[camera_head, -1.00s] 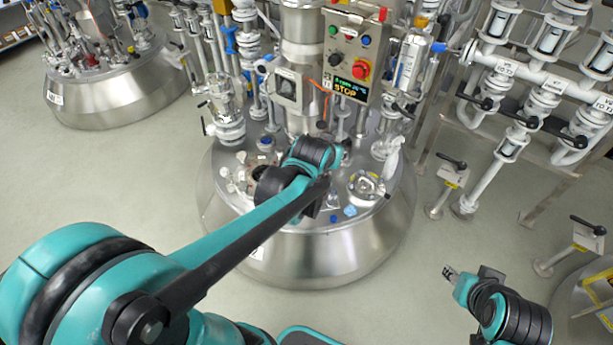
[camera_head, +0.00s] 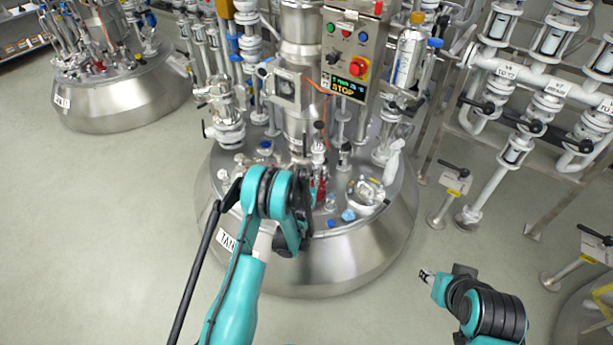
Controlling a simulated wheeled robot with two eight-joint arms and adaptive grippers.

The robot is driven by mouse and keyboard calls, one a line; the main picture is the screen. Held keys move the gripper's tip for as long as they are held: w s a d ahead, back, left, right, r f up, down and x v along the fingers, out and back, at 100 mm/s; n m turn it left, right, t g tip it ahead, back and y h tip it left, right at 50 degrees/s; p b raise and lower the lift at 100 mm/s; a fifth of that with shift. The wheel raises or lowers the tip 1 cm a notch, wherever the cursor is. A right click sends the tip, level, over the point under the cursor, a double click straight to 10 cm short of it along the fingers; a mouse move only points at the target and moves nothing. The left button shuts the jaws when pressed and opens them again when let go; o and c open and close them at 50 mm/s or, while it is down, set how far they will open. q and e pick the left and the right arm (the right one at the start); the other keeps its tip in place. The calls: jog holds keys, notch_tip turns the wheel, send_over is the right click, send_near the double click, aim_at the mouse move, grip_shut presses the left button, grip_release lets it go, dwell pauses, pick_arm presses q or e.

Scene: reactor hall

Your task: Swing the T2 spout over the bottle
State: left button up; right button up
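The steel tank (camera_head: 350,250) stands in the middle, its lid crowded with fittings. The front label (camera_head: 227,240) is partly covered by my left arm and reads only "TAN". I cannot pick out the T2 spout or the bottle for certain. A red fitting (camera_head: 319,190) stands on the lid just right of my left wrist. My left gripper (camera_head: 289,241) is a dark shape in front of the lid's front edge. Its fingers are hidden or too dark to tell. My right gripper (camera_head: 427,275) hangs over the floor, right of the tank, away from the fittings.
A control box (camera_head: 350,50) with a red button and a "STOP" display stands above the lid. A round port (camera_head: 367,192) and a small blue piece (camera_head: 348,215) sit at the lid's front right. White pipework (camera_head: 520,75) stands at right. Another tank (camera_head: 125,95) is back left.

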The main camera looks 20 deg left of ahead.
aim_at(312, 173)
pick_arm(q)
jog(key=x, duration=0.2)
jog(key=b+x, duration=0.1)
jog(key=x, duration=0.4)
jog(key=shift+s+f+b, duration=0.1)
jog(key=shift+f+b, duration=0.15)
jog(key=shift+b, duration=0.1)
jog(key=shift+w+a+f, duration=0.1)
jog(key=shift+w, duration=0.35)
jog(key=shift+c, duration=0.2)
grip_shut()
